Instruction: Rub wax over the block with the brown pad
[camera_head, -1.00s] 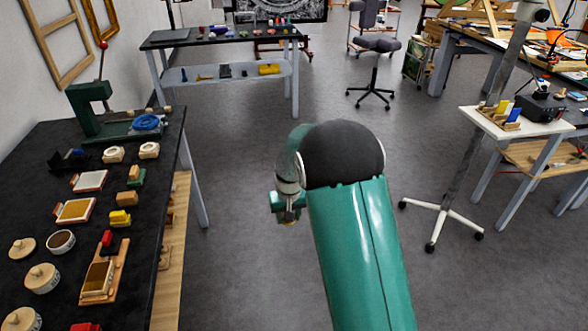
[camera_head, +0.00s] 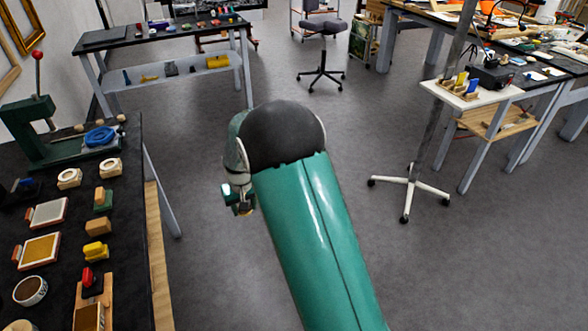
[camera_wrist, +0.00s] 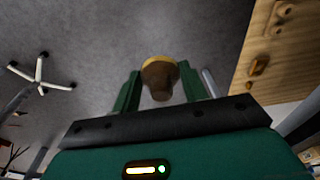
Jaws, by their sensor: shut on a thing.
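In the wrist view my gripper (camera_wrist: 160,80) has its two green fingers on either side of a brown pad (camera_wrist: 159,83) with a yellowish rim, and it is shut on it. In the head view my gripper (camera_head: 240,203) hangs over open floor, right of the black bench; the pad is hardly visible there. I cannot tell which is the task's block. A round tin with brown contents (camera_head: 30,290) may be the wax.
A second table (camera_head: 150,38), chair (camera_head: 322,30) and white-footed stand (camera_head: 408,185) are beyond. The grey floor between is clear.

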